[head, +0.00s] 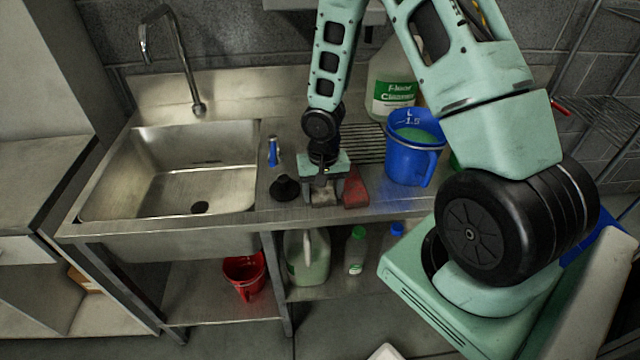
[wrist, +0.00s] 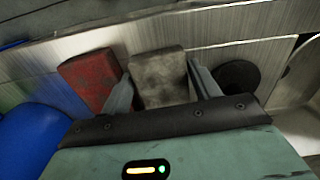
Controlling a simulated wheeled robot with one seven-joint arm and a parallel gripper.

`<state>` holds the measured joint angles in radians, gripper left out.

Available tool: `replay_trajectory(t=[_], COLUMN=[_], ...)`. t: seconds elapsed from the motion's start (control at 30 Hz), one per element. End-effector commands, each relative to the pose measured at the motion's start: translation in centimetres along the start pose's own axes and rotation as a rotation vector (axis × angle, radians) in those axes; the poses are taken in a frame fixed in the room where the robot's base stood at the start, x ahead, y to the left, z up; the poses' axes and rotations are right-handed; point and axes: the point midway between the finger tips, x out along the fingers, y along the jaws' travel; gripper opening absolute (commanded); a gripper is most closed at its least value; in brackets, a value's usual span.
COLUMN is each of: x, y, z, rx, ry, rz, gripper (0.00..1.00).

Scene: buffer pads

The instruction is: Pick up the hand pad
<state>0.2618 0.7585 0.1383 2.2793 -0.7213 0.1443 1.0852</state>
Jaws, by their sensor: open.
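Two block-shaped pads lie side by side on the steel counter. One is grey-beige (head: 323,198) and also shows in the wrist view (wrist: 160,80). The other is dull red (head: 355,193) and shows on the left of the wrist view (wrist: 88,78). I cannot tell from looks alone which is called the hand pad. My gripper (head: 325,190) points down over the grey-beige pad. In the wrist view its fingers (wrist: 160,68) are open, one on each side of that pad, the left one between the two pads. Whether they touch it is unclear.
A black round-based object (head: 285,188) stands close left of my gripper, with a blue-topped bottle (head: 273,152) behind it. A blue measuring jug (head: 412,160) stands right of the red pad, a cleaner jug (head: 390,85) behind. The sink (head: 170,170) is at left.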

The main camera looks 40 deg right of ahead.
Motion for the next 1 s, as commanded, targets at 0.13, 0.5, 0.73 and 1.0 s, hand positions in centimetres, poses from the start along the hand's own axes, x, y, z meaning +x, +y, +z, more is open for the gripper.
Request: replay_trajectory(t=[0.13,0.5,0.73,1.0], x=[0.0,-0.5,-4.4,-9.0], y=[0.0,-0.1,0.0,0.0], z=[0.0,-0.1,-0.2,-0.1], rx=[0.0,0.002,0.004,0.003], ry=[0.0,0.001,0.006,0.004], rz=[0.0,-0.002,-0.003,-0.001], gripper=[0.4,0.33,0.33,0.33])
